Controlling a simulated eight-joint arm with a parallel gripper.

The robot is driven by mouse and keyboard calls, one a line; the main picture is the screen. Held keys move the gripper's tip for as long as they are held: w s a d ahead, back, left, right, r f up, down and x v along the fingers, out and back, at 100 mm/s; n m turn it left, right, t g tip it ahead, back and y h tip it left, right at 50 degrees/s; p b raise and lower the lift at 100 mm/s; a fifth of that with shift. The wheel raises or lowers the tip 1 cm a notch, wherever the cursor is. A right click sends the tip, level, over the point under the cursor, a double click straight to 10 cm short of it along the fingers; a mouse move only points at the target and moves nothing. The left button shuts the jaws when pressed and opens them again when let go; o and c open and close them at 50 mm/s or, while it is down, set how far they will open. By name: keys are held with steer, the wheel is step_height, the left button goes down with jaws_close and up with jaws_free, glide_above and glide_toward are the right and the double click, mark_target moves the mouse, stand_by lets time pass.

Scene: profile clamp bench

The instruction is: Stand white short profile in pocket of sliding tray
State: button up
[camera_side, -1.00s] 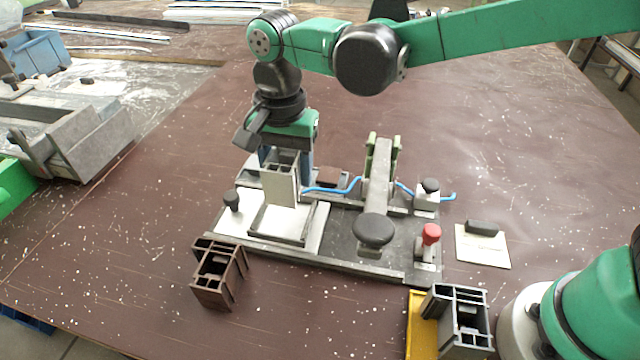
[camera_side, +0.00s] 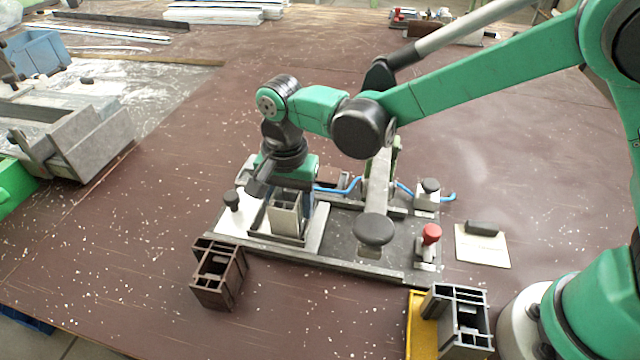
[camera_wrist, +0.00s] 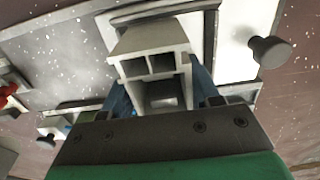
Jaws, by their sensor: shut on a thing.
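The white short profile (camera_side: 285,212) stands upright at the sliding tray (camera_side: 256,236), at the left of the clamp fixture. Its hollow chambers face up; it also shows in the wrist view (camera_wrist: 150,38). My gripper (camera_side: 292,196) is shut on the profile, with its blue fingers on either side of it, as the wrist view shows (camera_wrist: 160,92). The profile's lower end is low at the tray, but I cannot tell whether it is fully seated in the pocket, whose walls are partly hidden.
A brown profile (camera_side: 219,274) stands in front of the fixture. A grey profile (camera_side: 463,320) stands by a yellow holder (camera_side: 415,325) at front right. The clamp lever's black knob (camera_side: 374,230), red knob (camera_side: 431,234) and black tray knob (camera_side: 232,200) stick up nearby.

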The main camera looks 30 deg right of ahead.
steer(key=o, duration=1.4)
